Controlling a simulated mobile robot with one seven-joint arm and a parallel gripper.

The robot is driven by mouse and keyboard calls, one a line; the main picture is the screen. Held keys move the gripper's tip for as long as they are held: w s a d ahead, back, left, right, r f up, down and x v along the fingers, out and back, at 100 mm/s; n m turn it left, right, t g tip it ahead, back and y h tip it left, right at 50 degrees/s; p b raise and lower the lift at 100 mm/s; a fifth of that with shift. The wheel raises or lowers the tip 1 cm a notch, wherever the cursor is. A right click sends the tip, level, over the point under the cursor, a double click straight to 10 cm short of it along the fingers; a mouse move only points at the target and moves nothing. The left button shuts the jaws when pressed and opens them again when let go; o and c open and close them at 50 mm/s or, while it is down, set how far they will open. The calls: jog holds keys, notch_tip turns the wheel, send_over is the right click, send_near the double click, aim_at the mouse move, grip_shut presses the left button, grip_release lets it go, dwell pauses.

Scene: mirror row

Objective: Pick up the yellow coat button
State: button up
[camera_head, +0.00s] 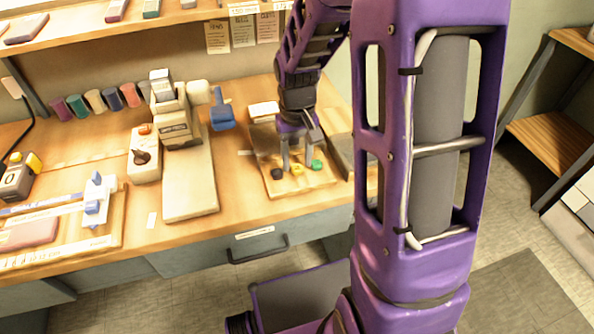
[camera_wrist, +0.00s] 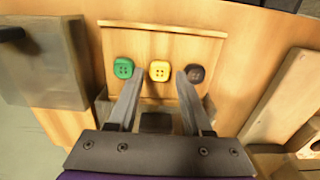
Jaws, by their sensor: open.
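The yellow coat button (camera_wrist: 160,71) lies on a light wooden board (camera_wrist: 165,40), in the middle of a row of three. A green button (camera_wrist: 123,68) is on its left and a dark button (camera_wrist: 195,73) on its right in the wrist view. My gripper (camera_wrist: 160,74) is open, with one finger on each side of the yellow button in that view. Whether the fingers touch the board is unclear. In the head view, my gripper (camera_head: 298,168) points down at the board, with the yellow button (camera_head: 297,169) between the fingertips, the dark button left and the green right.
In the head view, a beige machine (camera_head: 175,115) and a pale board (camera_head: 189,185) stand left of the button board. A blue item (camera_head: 222,112) is behind. A shelf (camera_head: 135,20) overhangs the back. A drawer handle (camera_head: 258,252) is on the bench front.

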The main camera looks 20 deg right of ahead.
jog(key=shift+f, duration=0.65)
grip_shut()
